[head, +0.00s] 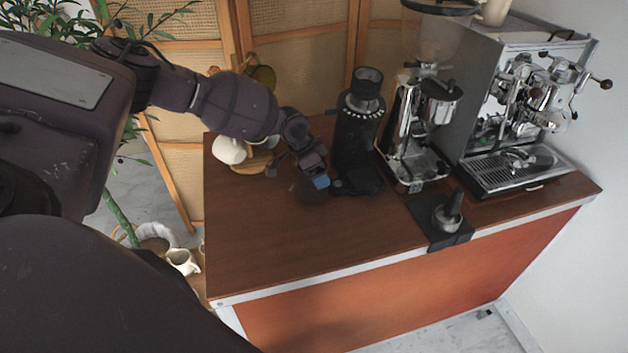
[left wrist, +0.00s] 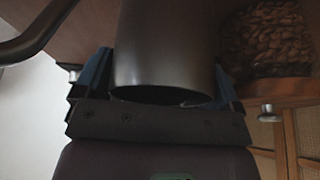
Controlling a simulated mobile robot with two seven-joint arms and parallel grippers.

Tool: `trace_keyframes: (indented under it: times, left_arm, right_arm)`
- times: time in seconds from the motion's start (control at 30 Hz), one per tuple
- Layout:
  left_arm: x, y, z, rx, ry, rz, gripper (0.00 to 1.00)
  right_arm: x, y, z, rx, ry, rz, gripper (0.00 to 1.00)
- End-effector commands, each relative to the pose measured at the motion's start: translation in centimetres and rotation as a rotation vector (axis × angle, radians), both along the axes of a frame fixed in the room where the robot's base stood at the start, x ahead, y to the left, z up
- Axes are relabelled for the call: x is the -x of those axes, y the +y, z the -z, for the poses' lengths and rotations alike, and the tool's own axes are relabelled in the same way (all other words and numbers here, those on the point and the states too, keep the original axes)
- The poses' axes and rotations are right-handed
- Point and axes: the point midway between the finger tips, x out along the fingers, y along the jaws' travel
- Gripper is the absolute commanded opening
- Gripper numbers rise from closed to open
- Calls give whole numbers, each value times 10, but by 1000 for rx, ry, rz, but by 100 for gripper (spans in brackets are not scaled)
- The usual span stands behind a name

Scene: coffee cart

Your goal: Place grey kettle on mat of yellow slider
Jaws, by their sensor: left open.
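My left gripper (head: 314,178) reaches over the counter, just left of the black grinder. In the left wrist view its open fingers (left wrist: 162,72) stand on either side of a dark grey cylinder, which looks like the grey kettle (left wrist: 165,45). A dark curved tube (left wrist: 38,35) shows to its left. In the head view the gripper mostly hides a dark rounded body (head: 311,194), likely the same kettle. I cannot make out a yellow slider. A dark mat (head: 463,238) with a tamper on it lies at the counter's front edge. My right gripper is not in view.
The black grinder (head: 366,125), a second grinder (head: 404,150) and the espresso machine (head: 515,110) stand right of my gripper. A white cup (head: 229,149) and round wooden board (head: 252,165) are behind it. The counter's front left (head: 265,245) is clear.

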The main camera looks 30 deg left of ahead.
Motion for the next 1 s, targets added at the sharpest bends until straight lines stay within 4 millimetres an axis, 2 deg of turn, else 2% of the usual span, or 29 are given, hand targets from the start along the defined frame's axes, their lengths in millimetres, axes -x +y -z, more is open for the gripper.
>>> trace_keyframes:
  times: [0.27, 0.5, 0.6, 0.87, 1.0]
  left_arm:
    - [-1, -1, 3, 0, -2, 1, 90]
    - [-1, -1, 3, -1, -1, 0, 54]
    - [-2, -1, 2, 1, -3, -1, 44]
    - [-2, 0, 0, 1, -3, -1, 43]
    - [-2, 0, -10, 2, -5, -1, 43]
  right_arm:
    - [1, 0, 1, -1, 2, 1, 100]
    - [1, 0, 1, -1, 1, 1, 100]
    - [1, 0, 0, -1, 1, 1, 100]
    - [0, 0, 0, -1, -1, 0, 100]
    - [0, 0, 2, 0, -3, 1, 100]
